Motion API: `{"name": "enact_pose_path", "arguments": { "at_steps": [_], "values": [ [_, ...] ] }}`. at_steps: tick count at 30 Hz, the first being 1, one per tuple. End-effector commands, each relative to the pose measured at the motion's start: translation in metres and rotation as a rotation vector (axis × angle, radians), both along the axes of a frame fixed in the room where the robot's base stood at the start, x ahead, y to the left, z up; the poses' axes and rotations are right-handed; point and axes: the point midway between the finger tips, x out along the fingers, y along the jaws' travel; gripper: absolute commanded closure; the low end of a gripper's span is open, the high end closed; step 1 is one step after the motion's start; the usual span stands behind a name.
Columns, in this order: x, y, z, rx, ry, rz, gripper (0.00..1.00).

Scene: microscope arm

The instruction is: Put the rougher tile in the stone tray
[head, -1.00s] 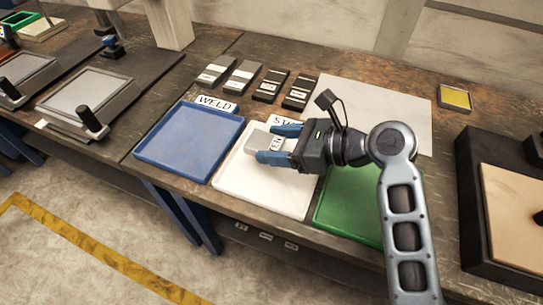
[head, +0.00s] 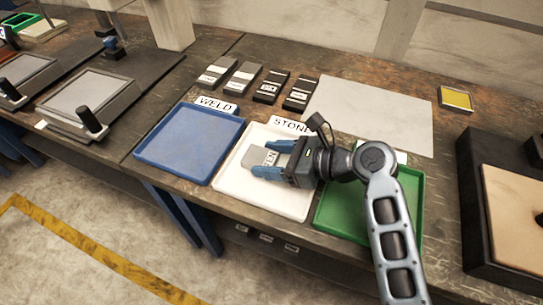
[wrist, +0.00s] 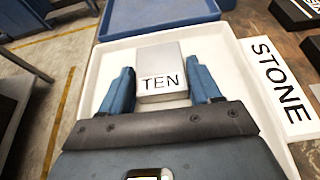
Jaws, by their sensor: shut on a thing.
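The white stone tray (head: 283,204) lies between the blue and green trays, with its STONE label (head: 290,125) at the back edge. A grey tile marked TEN (wrist: 165,58) is between the blue fingers of my gripper (head: 268,158). The gripper is shut on this tile. In the head view the tile (head: 258,158) is over the white tray, low, near its floor; I cannot tell if it touches. In the wrist view the tile lies flat within the tray's walls, its label facing up.
The blue weld tray (head: 188,145) is to the left and the green tray (head: 345,215) to the right, partly under my arm. Several labelled blocks (head: 270,86) stand behind. A pale sheet (head: 372,112) and a small yellow pad (head: 456,98) lie at the back right.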

Motion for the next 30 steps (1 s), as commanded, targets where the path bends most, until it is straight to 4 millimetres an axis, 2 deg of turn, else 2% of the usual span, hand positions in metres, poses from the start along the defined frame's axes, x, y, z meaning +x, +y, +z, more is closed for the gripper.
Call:
{"name": "enact_pose_path", "arguments": {
  "at_steps": [11, 12, 20, 30],
  "values": [
    [-0.001, -0.001, -0.015, -0.006, 0.008, -0.002, 1.0],
    [-0.002, -0.001, -0.017, -0.009, 0.011, -0.002, 0.36],
    [-0.003, -0.002, -0.019, -0.01, 0.012, -0.001, 0.12],
    [-0.003, -0.002, -0.014, -0.01, 0.011, -0.001, 0.12]
  ]
}}
